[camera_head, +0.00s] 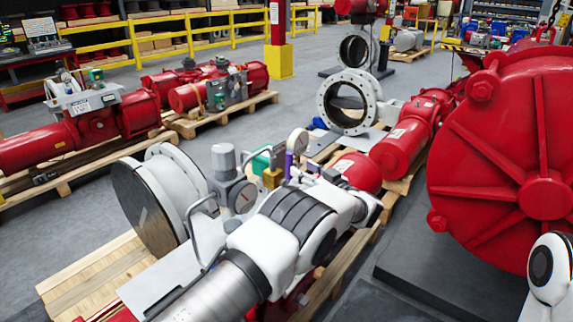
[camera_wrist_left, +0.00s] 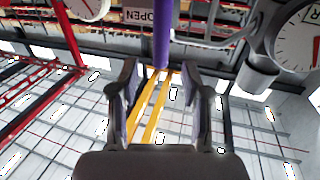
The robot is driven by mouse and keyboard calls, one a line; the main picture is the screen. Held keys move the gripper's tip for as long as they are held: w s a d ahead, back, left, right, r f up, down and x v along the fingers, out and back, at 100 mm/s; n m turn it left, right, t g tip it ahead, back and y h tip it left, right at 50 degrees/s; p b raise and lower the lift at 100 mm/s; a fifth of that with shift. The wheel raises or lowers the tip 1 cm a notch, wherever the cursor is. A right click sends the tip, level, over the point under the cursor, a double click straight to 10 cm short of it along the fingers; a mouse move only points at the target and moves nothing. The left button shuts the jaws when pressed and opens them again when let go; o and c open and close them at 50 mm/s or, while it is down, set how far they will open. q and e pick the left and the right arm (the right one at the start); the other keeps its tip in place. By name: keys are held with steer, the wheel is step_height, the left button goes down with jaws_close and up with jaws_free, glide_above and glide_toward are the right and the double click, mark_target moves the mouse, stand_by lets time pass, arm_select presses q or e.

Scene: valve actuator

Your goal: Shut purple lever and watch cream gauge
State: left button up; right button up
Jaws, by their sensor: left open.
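The purple lever (camera_head: 289,163) stands upright among the small fittings on the red actuator in the head view. In the left wrist view the purple lever (camera_wrist_left: 162,38) comes down from the top edge, and its end shows between the fingertips. My left gripper (camera_wrist_left: 165,78) is open around that line of sight; contact cannot be told. In the head view the left gripper (camera_head: 305,174) is close beside the lever, partly hidden by my wrist.
An upside-down OPEN plate (camera_wrist_left: 146,16) is beside the lever. A grey handle (camera_head: 205,212) and a large flanged valve (camera_head: 165,200) stand left of my arm. A big red ribbed housing (camera_head: 500,150) fills the right. Grey floor (camera_head: 60,240) is clear at left.

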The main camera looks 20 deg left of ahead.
mark_target(292, 163)
arm_select(q)
steer(key=shift+w+a+f+b, duration=0.35)
steer(key=shift+a+f+b, duration=0.25)
steer(key=shift+b, duration=0.2)
steer(key=p+x, duration=0.1)
steer(key=x, duration=0.4)
steer(key=shift+w+a+r+p, duration=0.15)
steer(key=shift+a+p, duration=0.1)
steer(key=shift+p, duration=0.15)
steer(key=shift+a+r, duration=0.1)
steer(key=shift+r, duration=0.1)
jaws_close()
arm_select(e)
steer(key=shift+w+a+f, duration=0.15)
steer(key=shift+f, duration=0.55)
